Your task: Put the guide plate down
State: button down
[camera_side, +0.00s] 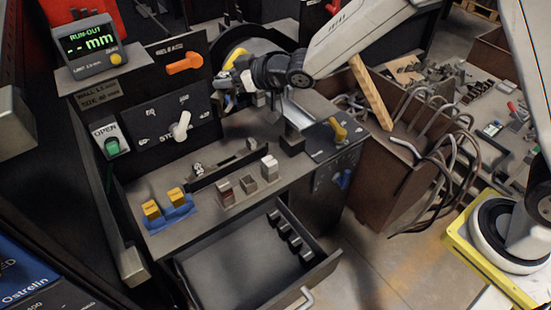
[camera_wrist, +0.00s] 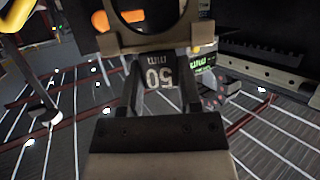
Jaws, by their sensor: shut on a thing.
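My gripper (camera_side: 246,79) is in front of the round opening of the machine, above the back of the bench, in the side view. The hole faces away toward the top of the picture. In the side view the plate is small and mostly hidden by the gripper, so I cannot tell whether it touches the machine.
The bench top (camera_side: 195,235) carries a blue tray with yellow blocks (camera_side: 165,207) and several small blocks (camera_side: 247,182). An open drawer (camera_side: 250,265) juts out below. Levers and a black panel (camera_side: 165,95) stand behind. Bent pipes (camera_side: 425,160) hang at right.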

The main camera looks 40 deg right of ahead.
jog(key=s+a+n+g+y, duration=0.35)
jog(key=s+a, duration=0.35)
jog(key=s, duration=0.3)
jog(key=s+a+n+g+y, duration=0.2)
jog(key=s+a+n+g, duration=0.15)
jog(key=s+a, duration=0.55)
notch_tip(320, 180, down, 40)
jog(key=s+d, duration=0.1)
jog(key=shift+s+d+t, duration=0.2)
jog(key=shift+d+t, duration=0.1)
jog(key=shift+f, duration=0.2)
notch_tip(320, 180, down, 6)
jog(key=shift+f, duration=1.9)
jog(key=shift+f, duration=0.1)
